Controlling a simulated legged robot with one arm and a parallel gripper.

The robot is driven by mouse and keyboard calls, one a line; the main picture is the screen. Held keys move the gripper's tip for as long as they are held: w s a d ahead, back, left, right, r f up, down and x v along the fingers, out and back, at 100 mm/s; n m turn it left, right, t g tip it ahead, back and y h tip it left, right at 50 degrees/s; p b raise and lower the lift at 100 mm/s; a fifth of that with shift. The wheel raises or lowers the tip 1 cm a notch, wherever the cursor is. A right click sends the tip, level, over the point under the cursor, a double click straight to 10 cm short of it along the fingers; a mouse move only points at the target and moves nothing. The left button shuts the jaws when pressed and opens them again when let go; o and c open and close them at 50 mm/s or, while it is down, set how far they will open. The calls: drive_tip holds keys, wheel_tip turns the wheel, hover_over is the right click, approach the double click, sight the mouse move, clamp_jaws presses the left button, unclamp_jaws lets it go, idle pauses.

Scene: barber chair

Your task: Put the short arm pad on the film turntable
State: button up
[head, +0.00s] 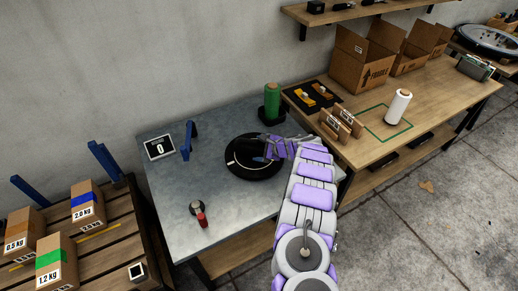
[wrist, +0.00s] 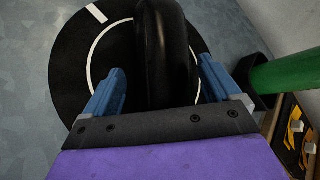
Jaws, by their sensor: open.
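The film turntable (head: 240,170) is a round black disc with a white ring on the grey metal table. It also shows in the wrist view (wrist: 75,60), with a white mark near its rim. A glossy black padded piece, which looks like the short arm pad (wrist: 167,45), lies over the turntable in the wrist view. My gripper (wrist: 160,85) is open, with its blue fingers on either side of the pad and gaps between. In the head view my gripper (head: 270,148) is over the turntable's right part, and the pad is hard to make out there. The pad's near end is hidden.
A green roll (head: 272,100) stands close behind my gripper. A display reading 0 (head: 160,147), a blue upright (head: 188,140) and a red-capped item (head: 202,219) are also on the grey table (head: 165,190). The wooden bench (head: 440,100) at right holds cartons and a white roll (head: 398,105).

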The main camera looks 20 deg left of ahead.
drive_tip(key=p+v, duration=0.2)
drive_tip(key=v, duration=0.8)
drive_tip(key=shift+d+r, duration=0.15)
drive_tip(key=shift+d, duration=0.05)
drive_tip(key=shift+s, duration=0.15)
drive_tip(key=s+d+r+n+g, duration=0.1)
drive_tip(key=s+r+n+g, duration=0.3)
drive_tip(key=s+r, duration=0.7)
drive_tip(key=s+d+r+n+g, duration=0.1)
drive_tip(key=s+r+n, duration=0.5)
drive_tip(key=s+r, duration=0.5)
drive_tip(key=s+d+r+n+h, duration=0.1)
drive_tip(key=s+d+h, duration=0.4)
drive_tip(key=s+d, duration=0.9)
drive_tip(key=s+d+r+n+h, duration=0.2)
drive_tip(key=s+d+h, duration=0.3)
drive_tip(key=s+d, duration=0.8)
drive_tip(key=d, duration=0.3)
drive_tip(key=shift+s+d+r+n, duration=0.15)
drive_tip(key=shift+s+d+n, duration=0.15)
drive_tip(key=shift+s+d, duration=0.1)
